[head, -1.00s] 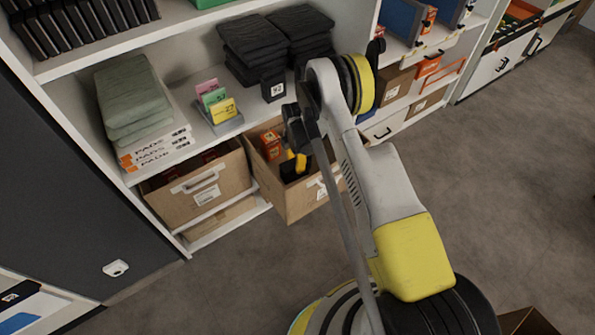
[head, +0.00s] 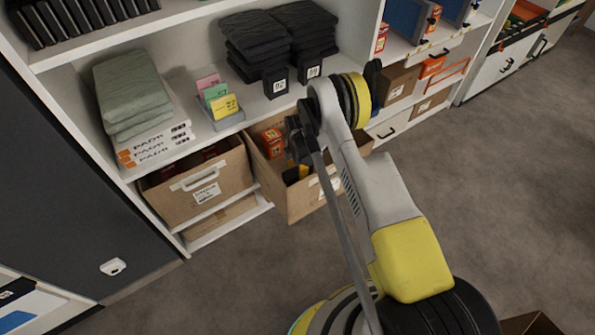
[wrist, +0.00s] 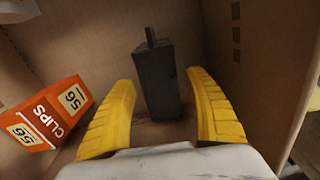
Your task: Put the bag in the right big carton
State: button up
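A dark grey upright pack (wrist: 158,80) with a narrow tab on top, which may be the bag, stands inside a cardboard carton in the wrist view. My gripper (wrist: 160,80) is open, with one yellow finger on each side of the pack and gaps between. In the head view my gripper (head: 296,172) reaches down into the pulled-out brown carton (head: 305,203), the right one of two on the low shelves. The pack is hard to make out there. The left big carton (head: 192,205) has a white handle and a label.
An orange CLIPS box (wrist: 45,113) lies left of my fingers in the same carton. The shelf above holds a folded green cloth stack (head: 128,92), a card holder (head: 222,112) and black stacks (head: 250,45). Another carton edge (head: 530,324) shows at bottom right. Floor at right is clear.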

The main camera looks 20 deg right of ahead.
jog(key=s+r+m+t+p, duration=0.25)
jog(key=r+m, duration=0.25)
jog(key=r, duration=1.7)
jog(key=s+r+m+t+p, duration=0.15)
jog(key=s+r+m, duration=0.25)
jog(key=r, duration=1.8)
jog(key=s+r+m+t, duration=0.1)
jog(key=s+r+m, duration=0.2)
jog(key=s, duration=0.4)
jog(key=s+r+m+t, duration=0.1)
jog(key=s+r+m, duration=0.2)
jog(key=s, duration=0.5)
jog(key=s+r+m+t, duration=0.1)
jog(key=s+r+m, duration=0.2)
jog(key=s+m, duration=0.2)
jog(key=s, duration=0.3)
jog(key=shift+s+m, duration=0.15)
jog(key=shift+m, duration=0.15)
